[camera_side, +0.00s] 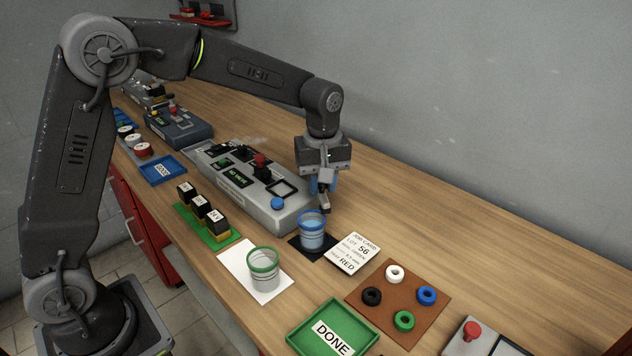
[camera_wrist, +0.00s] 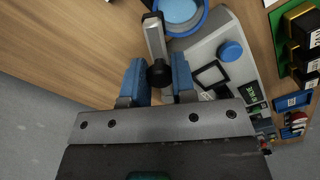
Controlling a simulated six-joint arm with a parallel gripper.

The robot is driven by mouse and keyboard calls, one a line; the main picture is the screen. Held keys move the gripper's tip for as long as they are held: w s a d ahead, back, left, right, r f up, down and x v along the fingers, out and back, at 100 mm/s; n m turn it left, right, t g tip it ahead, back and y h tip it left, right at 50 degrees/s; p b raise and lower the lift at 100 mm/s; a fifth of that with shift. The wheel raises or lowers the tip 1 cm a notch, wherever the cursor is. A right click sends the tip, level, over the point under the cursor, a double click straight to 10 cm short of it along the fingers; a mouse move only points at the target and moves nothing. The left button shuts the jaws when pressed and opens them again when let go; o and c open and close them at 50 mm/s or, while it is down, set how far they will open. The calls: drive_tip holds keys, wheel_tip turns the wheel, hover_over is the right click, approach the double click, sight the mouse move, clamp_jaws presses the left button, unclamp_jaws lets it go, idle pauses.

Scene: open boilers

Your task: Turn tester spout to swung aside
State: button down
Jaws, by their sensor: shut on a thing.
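The tester spout (camera_wrist: 155,38) is a short grey bar with a black round end. In the wrist view it reaches from between my blue fingers to the left edge of the blue-rimmed cup (camera_wrist: 180,12). My gripper (camera_wrist: 159,74) is shut on the spout at its black end. In the side view my gripper (camera_side: 323,186) points down at the tester's near right end, and the spout (camera_side: 323,202) shows just behind the cup's rim. The cup (camera_side: 312,236) stands upright on a black pad. The grey tester (camera_side: 250,196) has a blue knob (camera_side: 278,203) on top.
A green-rimmed cup (camera_side: 263,268) stands on a white sheet. A job card (camera_side: 350,252) lies right of the blue-rimmed cup. A brown mat (camera_side: 385,318) holds coloured rings, and a green DONE tray (camera_side: 305,318) is in front. The bench behind my gripper is clear.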

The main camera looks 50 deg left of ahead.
drive_tip(key=shift+w+d+n, duration=0.25)
drive_tip(key=shift+w+n, duration=0.7)
drive_tip(key=shift+n, duration=0.65)
drive_tip(key=shift+w+d+n, duration=0.25)
drive_tip(key=shift+w+n, duration=0.7)
drive_tip(key=shift+n, duration=0.65)
drive_tip(key=shift+r, duration=0.1)
drive_tip(key=c, duration=0.9)
unclamp_jaws()
drive_tip(key=shift+c, duration=0.2)
wheel_tip(320, 180, up, 14)
